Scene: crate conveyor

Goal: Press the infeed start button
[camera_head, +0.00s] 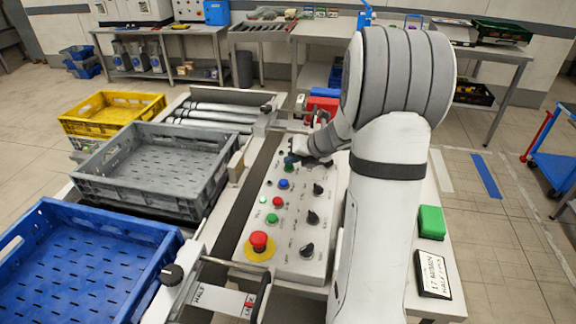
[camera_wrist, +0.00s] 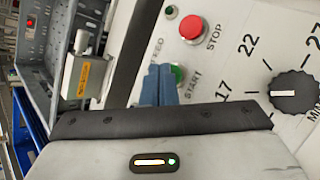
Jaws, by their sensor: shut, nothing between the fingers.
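My gripper (camera_head: 291,159) is shut and empty over the far part of the sloped control panel (camera_head: 305,230). In the wrist view its blue fingertips (camera_wrist: 160,86) are close together beside a green button (camera_wrist: 179,73) labelled START. They partly cover the button, and I cannot tell whether they touch it. A red button (camera_wrist: 191,28) labelled STOP lies above it, and the cut-off lettering "FEED" runs beside the pair. A black dial (camera_wrist: 295,91) is to the right.
A red emergency stop (camera_head: 258,240) on yellow is at the panel's near end. A blue crate (camera_head: 80,265), a grey crate (camera_head: 150,165) and a yellow crate (camera_head: 110,110) stand left. A green block (camera_head: 432,222) and a sign (camera_head: 433,275) lie right of my arm.

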